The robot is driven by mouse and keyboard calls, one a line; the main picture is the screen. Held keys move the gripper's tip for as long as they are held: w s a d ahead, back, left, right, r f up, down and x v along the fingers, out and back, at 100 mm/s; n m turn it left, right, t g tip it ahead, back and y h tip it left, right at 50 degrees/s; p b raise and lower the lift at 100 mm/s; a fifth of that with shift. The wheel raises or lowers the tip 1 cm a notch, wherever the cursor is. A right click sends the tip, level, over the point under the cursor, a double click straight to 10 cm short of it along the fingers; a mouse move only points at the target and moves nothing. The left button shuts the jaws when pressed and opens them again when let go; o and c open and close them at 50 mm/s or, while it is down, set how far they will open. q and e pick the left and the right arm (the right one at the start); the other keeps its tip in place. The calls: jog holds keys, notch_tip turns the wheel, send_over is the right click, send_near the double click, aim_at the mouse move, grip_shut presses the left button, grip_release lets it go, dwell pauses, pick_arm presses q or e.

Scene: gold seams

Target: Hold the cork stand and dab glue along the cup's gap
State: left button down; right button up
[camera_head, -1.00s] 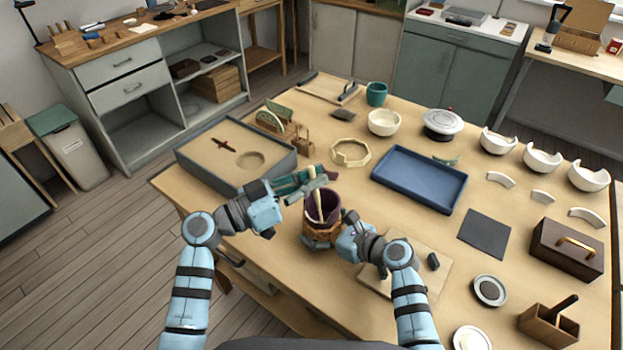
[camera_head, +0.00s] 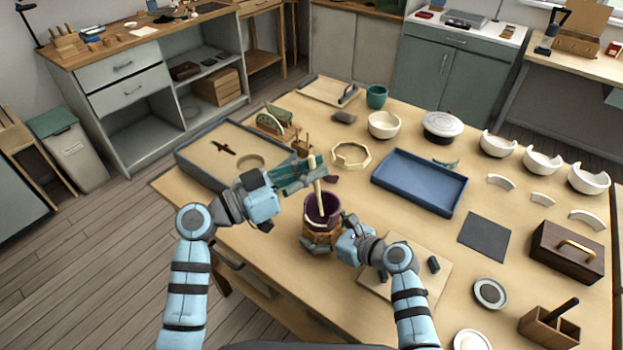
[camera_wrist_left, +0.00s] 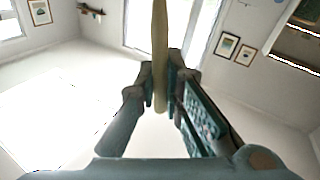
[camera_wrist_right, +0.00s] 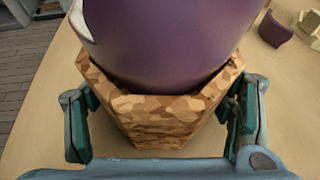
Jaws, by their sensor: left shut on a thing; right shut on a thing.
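The purple cup (camera_head: 322,208) sits upright in the faceted cork stand (camera_head: 321,235). Both show large in the right wrist view, cup (camera_wrist_right: 170,45) above stand (camera_wrist_right: 150,120). A pale edge (camera_wrist_right: 78,20) shows at the cup's upper left there. My right gripper (camera_wrist_right: 160,118) is shut on the stand, one finger each side. My left gripper (camera_head: 297,179) is shut on a cream stick (camera_head: 317,180), whose lower end overlaps the cup's mouth; whether it touches the cup cannot be told. The stick also shows in the left wrist view (camera_wrist_left: 160,50). A purple shard (camera_wrist_right: 275,30) lies beyond the cup.
A sand tray (camera_head: 188,165) stands left, and a blue tray (camera_head: 440,202) right of the cup. An octagonal ring (camera_head: 351,156) and white bowl (camera_head: 384,125) lie behind. A pale board (camera_head: 400,292) lies right of the stand, near my right arm.

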aim_at(312, 157)
pick_arm(q)
jog(key=shift+r, duration=2.45)
pick_arm(e)
jog(key=o, duration=1.3)
jog(key=v, duration=1.1)
jog(key=shift+s+d, duration=0.1)
jog(key=shift+d, duration=0.1)
jog(key=shift+s+d+r, duration=0.2)
